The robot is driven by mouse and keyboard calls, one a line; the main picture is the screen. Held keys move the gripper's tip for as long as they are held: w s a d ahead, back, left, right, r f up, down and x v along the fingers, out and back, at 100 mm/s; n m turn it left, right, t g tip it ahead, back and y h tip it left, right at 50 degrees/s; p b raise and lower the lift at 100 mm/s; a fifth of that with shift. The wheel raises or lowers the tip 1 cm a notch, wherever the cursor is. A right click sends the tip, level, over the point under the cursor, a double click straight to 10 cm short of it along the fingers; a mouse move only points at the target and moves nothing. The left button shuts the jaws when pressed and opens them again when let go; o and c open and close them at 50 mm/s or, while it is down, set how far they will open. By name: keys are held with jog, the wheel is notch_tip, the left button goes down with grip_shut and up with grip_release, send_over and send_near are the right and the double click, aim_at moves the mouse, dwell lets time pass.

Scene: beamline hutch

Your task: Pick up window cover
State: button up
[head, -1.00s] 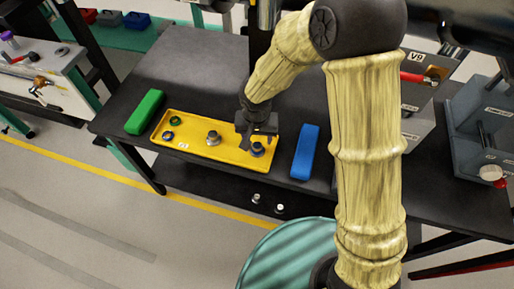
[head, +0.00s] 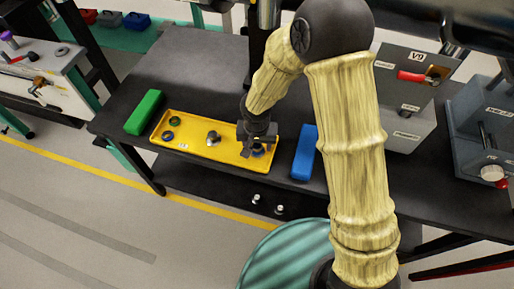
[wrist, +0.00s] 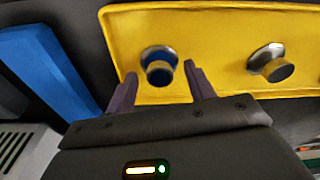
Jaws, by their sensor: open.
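A yellow tray (head: 190,147) on the dark table holds several small round parts. A round metal part with a blue-ringed knob (wrist: 158,65) lies at the tray's right end. I take it for the window cover, though its label does not show. My gripper (head: 258,148) is over that end and partly hides the part in the head view. In the wrist view my gripper (wrist: 161,78) is open, with one finger to each side of the knob. I cannot tell whether the fingers touch it.
A second metal knobbed part (head: 213,138) sits mid-tray, with a green ring (head: 174,121) and a blue ring (head: 168,135) at its left end. A green block (head: 145,112) and a blue block (head: 304,153) flank the tray. Grey boxes (head: 410,127) stand at right.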

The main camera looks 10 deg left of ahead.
aim_at(257, 146)
jog(key=c, duration=1.1)
jog(key=shift+r, duration=0.1)
notch_tip(257, 146, up, 10)
jog(key=p, duration=0.1)
